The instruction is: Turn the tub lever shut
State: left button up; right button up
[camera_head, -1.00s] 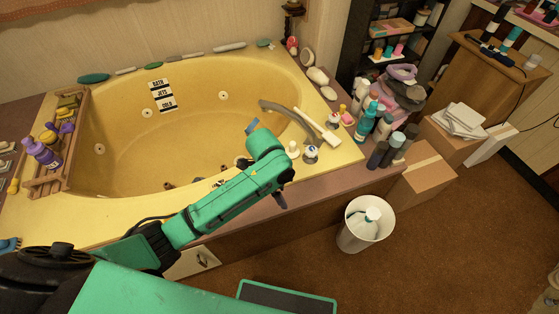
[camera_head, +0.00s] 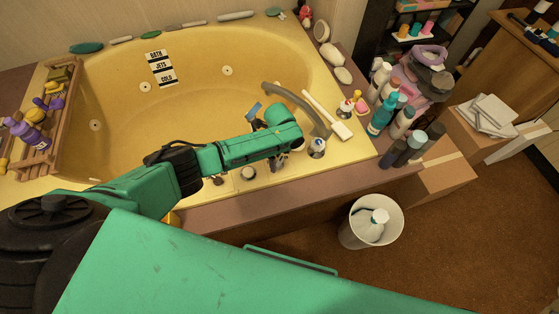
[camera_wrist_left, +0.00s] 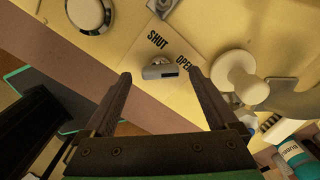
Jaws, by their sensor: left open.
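The tub lever (camera_wrist_left: 160,70) is a small grey metal lever on a pale plate marked SHUT and OPEN in the left wrist view. Its right end lies near the word OPEN. My left gripper (camera_wrist_left: 160,76) is open, with one finger on each side of the lever and nothing gripped; I cannot tell whether either finger touches it. In the head view my left arm reaches over the tub's front rim, with the gripper (camera_head: 275,162) pointing down there. The lever is hidden in that view. My right gripper is not in view.
The yellow tub (camera_head: 190,120) has a curved spout (camera_head: 298,100) and a white-handled brush (camera_head: 328,115) on its right rim. A white knob (camera_wrist_left: 238,72) stands close right of the gripper. Bottles (camera_head: 380,115) crowd the right corner. A white bin (camera_head: 370,222) stands on the floor.

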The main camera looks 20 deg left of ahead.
pick_arm(q)
jog(key=shift+f, duration=0.6)
jog(key=c, duration=1.4)
jog(key=shift+o, duration=0.2)
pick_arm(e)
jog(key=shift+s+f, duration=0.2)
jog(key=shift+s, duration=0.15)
